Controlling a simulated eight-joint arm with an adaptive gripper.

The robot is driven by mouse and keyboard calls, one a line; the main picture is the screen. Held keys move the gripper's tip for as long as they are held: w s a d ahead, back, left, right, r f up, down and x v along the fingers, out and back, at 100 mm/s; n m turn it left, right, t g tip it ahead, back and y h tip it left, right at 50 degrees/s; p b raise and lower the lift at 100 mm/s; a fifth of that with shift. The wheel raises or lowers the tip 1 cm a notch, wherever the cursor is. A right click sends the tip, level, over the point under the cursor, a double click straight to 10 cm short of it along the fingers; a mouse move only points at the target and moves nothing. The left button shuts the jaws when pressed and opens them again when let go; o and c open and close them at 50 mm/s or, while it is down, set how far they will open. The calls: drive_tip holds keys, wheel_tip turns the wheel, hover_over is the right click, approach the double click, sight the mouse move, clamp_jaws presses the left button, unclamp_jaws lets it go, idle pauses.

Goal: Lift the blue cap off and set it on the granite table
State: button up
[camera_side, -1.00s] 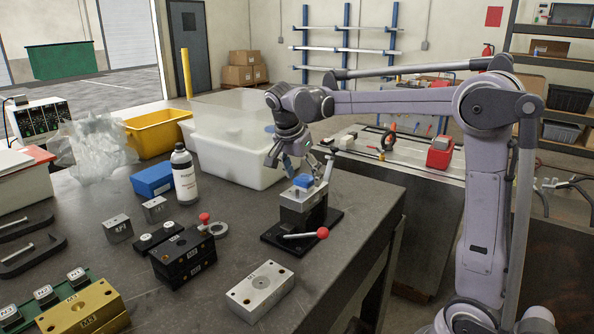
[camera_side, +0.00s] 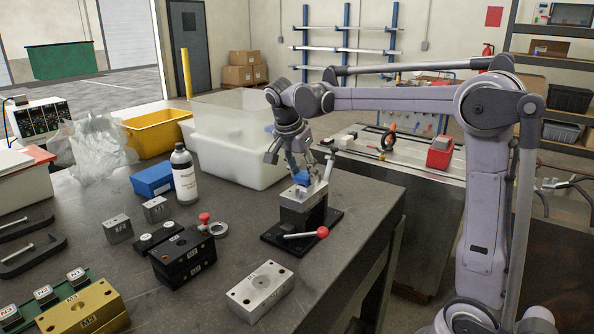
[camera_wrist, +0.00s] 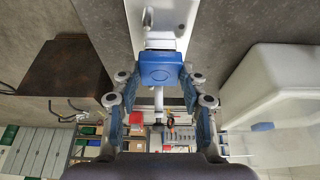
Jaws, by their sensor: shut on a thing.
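The blue cap (camera_side: 300,180) is at the top of the silver block (camera_side: 297,196) in the black clamp fixture. It also shows in the wrist view (camera_wrist: 161,69), between my fingers. My gripper (camera_side: 299,172) comes down from above and is shut on the cap. In the wrist view my gripper (camera_wrist: 159,78) has a finger on each side of the cap. The cap looks slightly tilted; whether it still touches the block cannot be told. The granite table (camera_side: 225,275) is dark grey under the fixture.
The fixture's red-knobbed lever (camera_side: 308,234) points right.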

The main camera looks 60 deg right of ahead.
drive_tip(key=shift+r, duration=0.55)
